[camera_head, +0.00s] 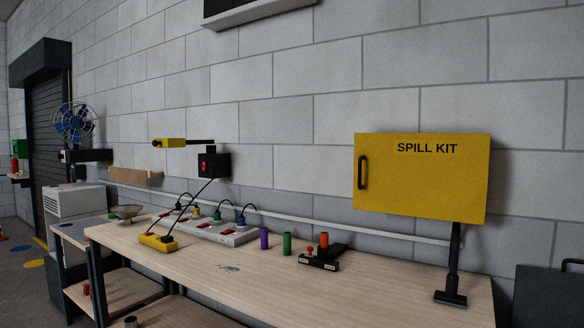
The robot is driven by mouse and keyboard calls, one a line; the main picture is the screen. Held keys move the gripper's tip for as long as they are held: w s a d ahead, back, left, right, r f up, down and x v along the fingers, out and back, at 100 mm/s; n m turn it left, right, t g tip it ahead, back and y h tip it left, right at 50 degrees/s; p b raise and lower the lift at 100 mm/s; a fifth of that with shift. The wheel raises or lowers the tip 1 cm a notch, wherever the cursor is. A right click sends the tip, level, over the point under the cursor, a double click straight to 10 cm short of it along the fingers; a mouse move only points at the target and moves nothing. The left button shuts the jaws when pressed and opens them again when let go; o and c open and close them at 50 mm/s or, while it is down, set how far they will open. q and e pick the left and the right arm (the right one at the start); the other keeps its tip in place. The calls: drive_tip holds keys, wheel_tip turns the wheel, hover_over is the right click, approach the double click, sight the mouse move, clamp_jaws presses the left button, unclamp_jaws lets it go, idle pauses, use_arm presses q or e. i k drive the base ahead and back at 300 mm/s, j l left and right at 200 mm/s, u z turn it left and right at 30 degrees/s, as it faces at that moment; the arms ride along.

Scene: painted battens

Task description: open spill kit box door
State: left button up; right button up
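The spill kit box (455,185) is a yellow box on a black post at the right, above the right end of the workbench. Its front door (423,176) carries the words SPILL KIT and looks shut. A black bar handle (363,172) stands upright near the door's left edge. The hinges are not visible. Neither of my grippers shows in the head view.
The wooden workbench (350,298) carries a power strip (215,232) with several plugs, a yellow block (157,243), purple (264,239) and green (287,244) cylinders, and a black device (320,262). The box's black post (454,262) stands at the bench's right end.

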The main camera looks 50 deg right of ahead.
sight(434, 176)
drive_tip(key=i+j+z, duration=0.15)
drive_tip(key=i, duration=0.25)
drive_tip(key=i+z, duration=0.2)
drive_tip(key=i, duration=0.2)
drive_tip(key=i+j+z, duration=0.15)
drive_tip(key=i, duration=0.25)
drive_tip(key=i+j+z, duration=0.1)
drive_tip(key=z, duration=0.3)
drive_tip(key=i+j+z, duration=0.25)
drive_tip(key=z, duration=0.15)
drive_tip(key=i+j+z, duration=0.2)
drive_tip(key=z, duration=0.2)
